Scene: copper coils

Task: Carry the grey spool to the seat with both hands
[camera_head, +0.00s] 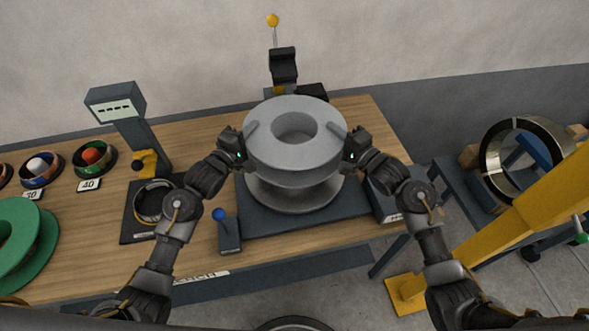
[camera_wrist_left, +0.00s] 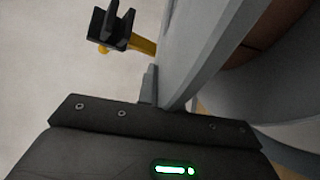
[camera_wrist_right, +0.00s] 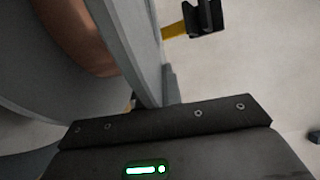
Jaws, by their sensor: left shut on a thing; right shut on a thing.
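The grey spool (camera_head: 294,158) is upright in the middle of the head view, its axial hole facing up. A dark flat plate (camera_head: 262,219) lies beneath it on the bench. I cannot tell whether the lower flange touches the plate. My left gripper (camera_head: 248,136) is shut on the left rim of the upper flange. My right gripper (camera_head: 345,138) is shut on the right rim. The flange edge fills part of the left wrist view (camera_wrist_left: 200,45) and the right wrist view (camera_wrist_right: 128,40). The fingertips are mostly hidden. I cannot tell which thing is the seat.
A black device on a post (camera_head: 284,65) stands behind the spool. A blue-knobbed lever box (camera_head: 229,236) is at its front left. A display stand (camera_head: 116,103), small coils (camera_head: 93,157) and a green spool (camera_head: 48,240) are left. A yellow post (camera_head: 475,240) and metal ring (camera_head: 492,165) are right.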

